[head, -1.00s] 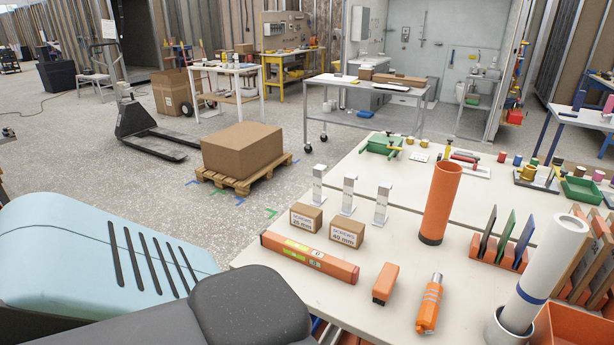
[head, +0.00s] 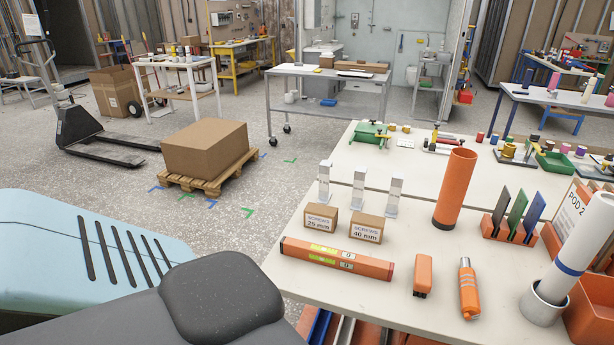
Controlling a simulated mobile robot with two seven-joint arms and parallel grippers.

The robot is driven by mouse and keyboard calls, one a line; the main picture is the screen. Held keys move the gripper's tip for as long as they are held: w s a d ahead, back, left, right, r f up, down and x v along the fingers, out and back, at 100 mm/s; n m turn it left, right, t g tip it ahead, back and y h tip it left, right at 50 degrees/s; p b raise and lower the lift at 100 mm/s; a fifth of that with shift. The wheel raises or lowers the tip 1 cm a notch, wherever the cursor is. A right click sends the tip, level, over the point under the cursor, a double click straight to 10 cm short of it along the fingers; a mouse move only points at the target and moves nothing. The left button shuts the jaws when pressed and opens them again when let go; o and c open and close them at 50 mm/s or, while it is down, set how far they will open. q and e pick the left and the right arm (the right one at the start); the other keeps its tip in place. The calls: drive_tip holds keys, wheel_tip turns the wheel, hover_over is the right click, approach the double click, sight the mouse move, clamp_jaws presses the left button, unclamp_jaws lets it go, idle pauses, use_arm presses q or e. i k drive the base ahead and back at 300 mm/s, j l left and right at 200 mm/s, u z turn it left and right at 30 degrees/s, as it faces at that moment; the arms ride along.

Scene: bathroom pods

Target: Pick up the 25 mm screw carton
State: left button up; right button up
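The 25 mm screw carton (head: 321,218) is a small brown box with a white label reading "SCREWS 25 mm". It stands on the near white table (head: 390,288), at its left part, just behind an orange spirit level (head: 337,259). A matching 40 mm screw carton (head: 367,228) stands close to its right. Nothing is holding either carton. Neither of my grippers shows in the head view; only parts of my own body fill the lower left.
Metal brackets (head: 359,189) stand behind the cartons. An orange tube (head: 455,189), an orange box-shaped tool (head: 423,275) and an orange cylindrical tool (head: 468,288) are to the right. A large box on a pallet (head: 208,183) sits on the floor at left.

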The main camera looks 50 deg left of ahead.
sight(316, 217)
drive_tip(key=k+j, duration=0.2)
drive_tip(key=j, duration=0.15)
drive_tip(key=k+j, duration=0.2)
drive_tip(key=j, duration=0.15)
drive_tip(key=k+j, duration=0.15)
drive_tip(key=j, duration=0.25)
drive_tip(key=k+j, duration=0.2)
drive_tip(key=j, duration=0.15)
